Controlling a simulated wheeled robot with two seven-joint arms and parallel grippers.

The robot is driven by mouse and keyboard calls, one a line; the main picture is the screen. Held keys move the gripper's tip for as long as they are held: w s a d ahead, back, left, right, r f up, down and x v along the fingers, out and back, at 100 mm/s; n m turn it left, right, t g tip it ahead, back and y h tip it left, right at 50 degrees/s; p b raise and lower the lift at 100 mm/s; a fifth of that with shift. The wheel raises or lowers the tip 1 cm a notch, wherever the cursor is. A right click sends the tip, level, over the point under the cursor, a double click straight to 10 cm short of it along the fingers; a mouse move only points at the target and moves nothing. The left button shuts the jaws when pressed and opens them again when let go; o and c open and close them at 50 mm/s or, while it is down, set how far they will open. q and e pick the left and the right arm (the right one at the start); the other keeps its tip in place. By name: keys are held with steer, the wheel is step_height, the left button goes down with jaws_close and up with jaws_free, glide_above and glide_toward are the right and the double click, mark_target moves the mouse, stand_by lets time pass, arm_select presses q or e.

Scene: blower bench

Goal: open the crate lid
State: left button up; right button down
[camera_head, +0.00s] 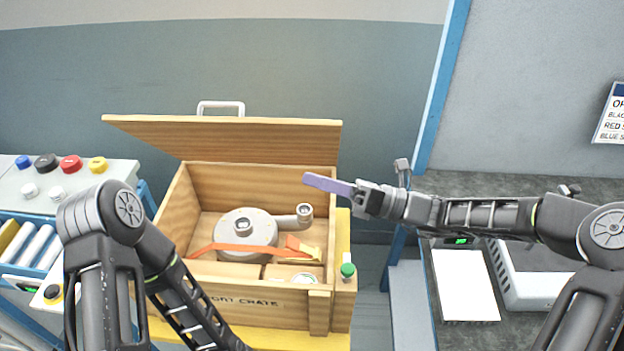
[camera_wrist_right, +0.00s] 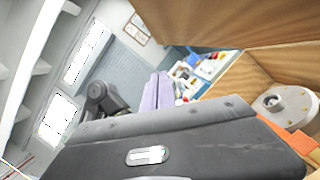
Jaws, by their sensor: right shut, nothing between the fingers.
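The wooden crate (camera_head: 210,275) stands on a yellow-edged stand, and its lid (camera_head: 230,136) is raised at the back, tilted up, with a white handle (camera_head: 221,106) on its far edge. The lid's underside also fills the top right of the right wrist view (camera_wrist_right: 240,20). My right gripper (camera_head: 328,184) is shut and empty, its purple fingers pointing left over the crate's right side, below the lid; they also show in the right wrist view (camera_wrist_right: 157,92). My left arm comes in at the lower left, and its gripper is outside the picture.
Inside the crate lies a round grey blower (camera_head: 243,226) with an orange strap (camera_head: 215,248). A green-topped item (camera_head: 347,270) is at the crate's right front corner. A button panel (camera_head: 70,180) stands left; a dark bench with a white sheet (camera_head: 464,285) is right.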

arm_select(q)
steer(key=shift+a+r, duration=0.15)
steer(key=shift+a, duration=0.2)
arm_select(e)
steer(key=w+r+m, duration=0.2)
steer(key=w+r, duration=0.1)
steer(key=r, duration=0.2)
steer(key=shift+w+a, duration=0.25)
arm_select(q)
steer(key=shift+s, duration=0.1)
arm_select(e)
steer(key=shift+r, duration=0.1)
stand_by(0.5)
